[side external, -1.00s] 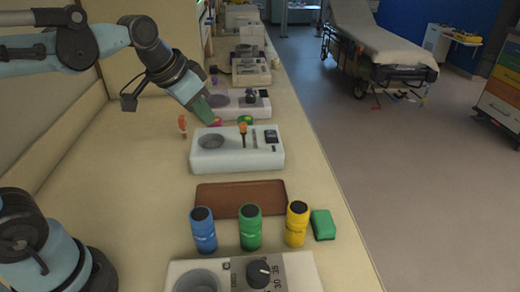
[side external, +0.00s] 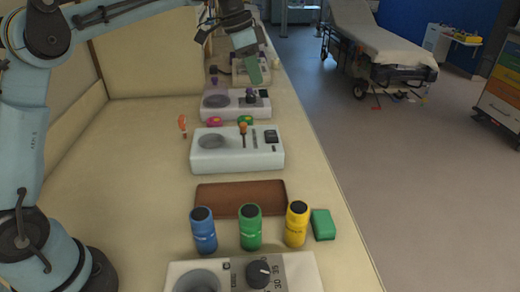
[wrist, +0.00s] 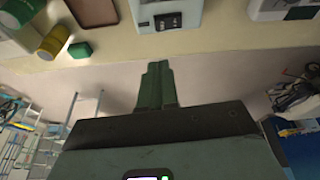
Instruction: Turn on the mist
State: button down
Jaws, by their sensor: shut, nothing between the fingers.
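No part is visibly labelled as a mist control, so I cannot tell which device makes mist. A white device (side external: 208,160) with a round basin, an orange-topped lever (side external: 243,130), a slot and a dark switch panel (side external: 271,137) sits mid-bench. A similar device (side external: 225,108) with a dark knob stands behind it. My gripper (side external: 255,76) is shut and empty, pointing down over the bench's right side, around that rear device. In the wrist view its green fingers (wrist: 156,85) are together over the floor strip, with a dark switch panel (wrist: 167,21) above them in the picture.
In front are a brown tray (side external: 240,198), blue (side external: 203,232), green (side external: 250,230) and yellow (side external: 297,226) bottles, a green block (side external: 322,225) and a dial unit (side external: 300,268). Small pink (side external: 215,121) and green (side external: 245,120) items sit between devices.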

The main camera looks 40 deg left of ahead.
jog(key=shift+w+a+f+m, duration=0.15)
jog(key=shift+w+f+m, duration=0.35)
jog(key=shift+w, duration=0.3)
send_over(272, 137)
jog(key=a, duration=0.1)
notch_tip(272, 137, down, 12)
jog(key=shift+r, duration=0.15)
jog(key=shift+f, duration=0.9)
jog(key=shift+s+d, duration=0.1)
jog(key=shift+s+d+f, duration=0.1)
jog(key=shift+s+f, duration=0.05)
jog(key=shift+f, duration=0.3)
